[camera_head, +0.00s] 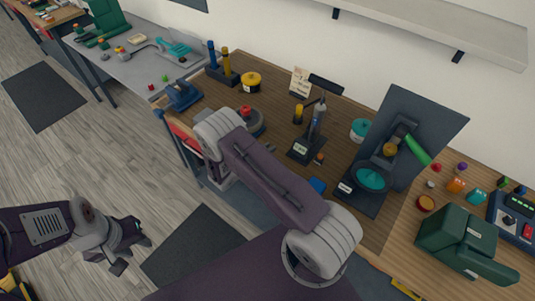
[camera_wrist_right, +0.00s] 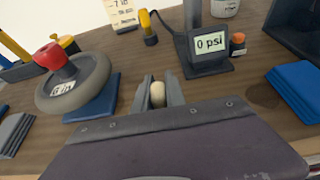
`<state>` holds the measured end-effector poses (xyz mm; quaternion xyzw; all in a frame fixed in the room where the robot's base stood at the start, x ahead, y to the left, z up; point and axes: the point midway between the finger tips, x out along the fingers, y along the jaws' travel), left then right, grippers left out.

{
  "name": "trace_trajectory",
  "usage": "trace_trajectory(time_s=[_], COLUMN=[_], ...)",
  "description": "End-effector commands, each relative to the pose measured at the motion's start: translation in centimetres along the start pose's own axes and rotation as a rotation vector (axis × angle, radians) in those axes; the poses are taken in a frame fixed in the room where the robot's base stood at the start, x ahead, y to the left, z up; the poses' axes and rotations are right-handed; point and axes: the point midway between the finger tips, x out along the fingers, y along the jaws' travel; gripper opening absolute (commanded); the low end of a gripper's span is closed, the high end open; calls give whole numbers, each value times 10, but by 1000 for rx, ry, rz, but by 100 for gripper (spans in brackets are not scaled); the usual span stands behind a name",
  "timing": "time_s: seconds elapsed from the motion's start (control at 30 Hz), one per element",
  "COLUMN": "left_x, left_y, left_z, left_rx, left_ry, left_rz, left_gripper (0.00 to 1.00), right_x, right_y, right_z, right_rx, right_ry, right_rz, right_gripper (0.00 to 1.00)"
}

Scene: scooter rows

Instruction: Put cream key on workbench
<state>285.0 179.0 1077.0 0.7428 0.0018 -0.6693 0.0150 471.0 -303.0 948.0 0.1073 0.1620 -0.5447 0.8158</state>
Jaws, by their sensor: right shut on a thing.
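The cream key (camera_wrist_right: 157,93) shows in the right wrist view as a small rounded cream end between the fingers of my right gripper (camera_wrist_right: 159,92), which is shut on it. The rest of the key is hidden by the fingers and wrist. The brown wooden workbench (camera_head: 278,104) runs along the wall, and its top (camera_wrist_right: 130,62) lies beyond and around the fingers. I cannot tell whether the key touches it. In the head view my right gripper is hidden behind its arm. My left gripper (camera_head: 134,254) is open and empty over the floor, away from the bench.
A grey wheel with a red knob (camera_wrist_right: 75,80) is left of the right gripper; a "0 psi" pump (camera_wrist_right: 205,48) stands beyond it. A blue block (camera_wrist_right: 298,88) lies right. Bare wood lies between them. A dark green case (camera_head: 455,240) is further right.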

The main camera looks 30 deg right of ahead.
Motion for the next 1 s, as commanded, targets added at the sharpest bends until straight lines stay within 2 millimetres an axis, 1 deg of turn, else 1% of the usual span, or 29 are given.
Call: trace_trajectory(time_s=[0.1, 0.2, 0.43, 0.57, 0.6, 0.67, 0.93, 1.0], left_x=[-6, -7, -6, -1, -2, -3, -3, -6], left_y=[0, 0, 0, 0, 0, 0, 0, 0], left_z=[-1, -1, -1, 0, 0, 0, 0, -1], left_rx=[0, 0, 0, 0, 0, 0, 0, 0], left_ry=[0, 0, 0, 0, 0, 0, 0, 0], left_rz=[0, 0, 0, 0, 0, 0, 0, 0], left_gripper=[36, 36, 36, 36, 36, 36, 36, 36], right_x=[8, 12, 13, 14, 14, 14, 14, 12], right_y=[-1, -1, 0, 0, 0, 0, -1, 0], right_z=[-20, -31, -33, -37, -36, -36, -35, -33], right_rx=[-4, -2, -1, -1, -1, -1, -1, 0], right_ry=[1, 1, 1, 1, 1, 1, 1, 1], right_rz=[-1, 1, 1, 1, 1, 1, 1, 1], right_gripper=[0, 0, 0, 0, 21, 37, 37, 37])
